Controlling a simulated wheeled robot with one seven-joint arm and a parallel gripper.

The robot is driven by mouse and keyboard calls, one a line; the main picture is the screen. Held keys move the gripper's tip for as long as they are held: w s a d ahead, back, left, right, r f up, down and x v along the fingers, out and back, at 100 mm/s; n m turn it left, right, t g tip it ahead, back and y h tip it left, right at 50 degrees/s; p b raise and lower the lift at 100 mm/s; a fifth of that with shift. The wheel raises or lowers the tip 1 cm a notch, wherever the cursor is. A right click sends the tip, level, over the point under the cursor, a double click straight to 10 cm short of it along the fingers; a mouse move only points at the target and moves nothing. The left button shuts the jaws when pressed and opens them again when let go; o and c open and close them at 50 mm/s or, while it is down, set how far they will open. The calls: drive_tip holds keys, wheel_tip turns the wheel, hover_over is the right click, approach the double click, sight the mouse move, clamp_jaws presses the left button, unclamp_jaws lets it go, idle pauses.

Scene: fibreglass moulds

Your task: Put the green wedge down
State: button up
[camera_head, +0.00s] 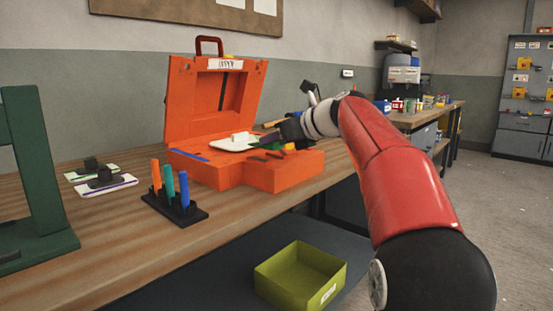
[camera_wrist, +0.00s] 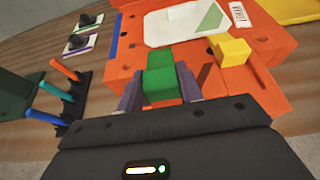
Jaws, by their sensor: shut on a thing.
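The green wedge (camera_wrist: 160,76) is held between the two fingers of my gripper (camera_wrist: 160,88) in the wrist view. My gripper is shut on it, above the open orange case (camera_wrist: 262,92). In the head view my gripper (camera_head: 268,140) reaches in from the right over the case (camera_head: 286,177), and the wedge is mostly hidden there. A white tray (camera_wrist: 160,32) with a green slanted patch (camera_wrist: 208,18) lies in the case beyond the wedge. I cannot tell whether the wedge touches the case.
A yellow block (camera_wrist: 232,50) lies in the case right of the wedge. A rack with orange, teal and blue rods (camera_head: 176,210) stands left of the case. Dark pieces on white plates (camera_head: 104,182) sit further left. A yellow-green bin (camera_head: 300,275) is below the bench front.

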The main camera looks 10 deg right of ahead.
sight(277, 149)
wheel_tip(277, 149, down, 4)
drive_tip(key=b, duration=0.3)
drive_tip(key=shift+r, duration=0.4)
drive_tip(key=o, duration=1.1)
drive_tip(key=shift+c, duration=0.2)
drive_tip(key=p+v, duration=0.1)
drive_tip(key=v, duration=1.1)
